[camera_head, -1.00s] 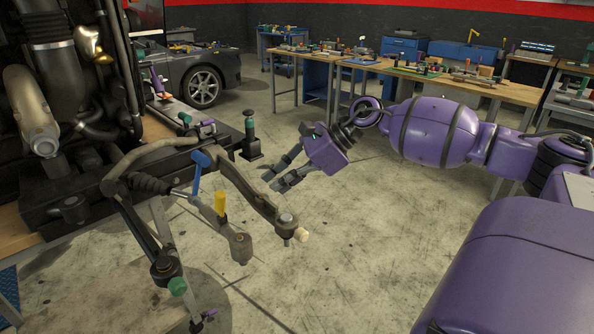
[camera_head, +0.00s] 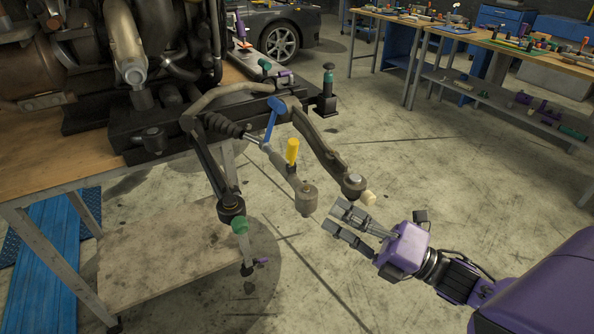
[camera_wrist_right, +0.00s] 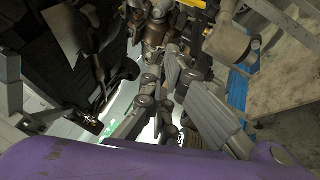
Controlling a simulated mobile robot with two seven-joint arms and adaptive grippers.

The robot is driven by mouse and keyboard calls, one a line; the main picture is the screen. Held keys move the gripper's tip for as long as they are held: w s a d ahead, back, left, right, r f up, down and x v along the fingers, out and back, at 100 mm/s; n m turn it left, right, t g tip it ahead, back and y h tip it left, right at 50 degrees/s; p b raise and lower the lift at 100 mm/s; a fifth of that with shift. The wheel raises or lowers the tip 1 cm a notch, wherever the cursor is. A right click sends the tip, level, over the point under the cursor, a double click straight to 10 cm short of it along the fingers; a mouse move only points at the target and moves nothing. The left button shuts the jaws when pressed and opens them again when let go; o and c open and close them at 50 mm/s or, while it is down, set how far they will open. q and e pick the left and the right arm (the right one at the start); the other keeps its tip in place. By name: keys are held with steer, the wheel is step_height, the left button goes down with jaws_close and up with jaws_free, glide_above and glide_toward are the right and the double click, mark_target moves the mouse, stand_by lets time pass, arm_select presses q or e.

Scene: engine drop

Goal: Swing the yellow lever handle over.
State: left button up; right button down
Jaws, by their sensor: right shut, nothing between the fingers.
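The yellow lever handle (camera_head: 292,150) is a short upright cylinder on a grey arm with a round metal end (camera_head: 306,197). It projects from the front of the engine stand, just right of a blue lever (camera_head: 272,117). My right gripper (camera_head: 338,220) is shut and empty. It is right of and below the handle in the picture, apart from it and close to the end of a dark curved arm (camera_head: 324,150). In the right wrist view my fingers (camera_wrist_right: 178,100) point away, and a yellow part (camera_wrist_right: 196,3) shows at the top edge. My left gripper is out of view.
The engine (camera_head: 150,60) stands on a wooden-topped bench (camera_head: 60,165) at left. A rod with a green collar (camera_head: 240,226) hangs in front. A green-topped post (camera_head: 327,90) stands behind. Workbenches (camera_head: 500,45) line the back right. The floor between is clear.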

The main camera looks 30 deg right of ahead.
mark_target(292, 153)
steer(key=w+a+r, duration=0.1)
steer(key=w, duration=0.3)
steer(key=w+a+r+m+h+p, duration=0.1)
steer(key=w, duration=0.3)
steer(key=w+a+r+m+p, duration=0.1)
steer(key=w, duration=0.3)
steer(key=shift+w+a+r+t, duration=0.1)
steer(key=shift+w+r+t, duration=0.05)
steer(key=shift+r+t, duration=0.15)
steer(key=shift+w+d, duration=0.2)
steer(key=shift+w, duration=0.3)
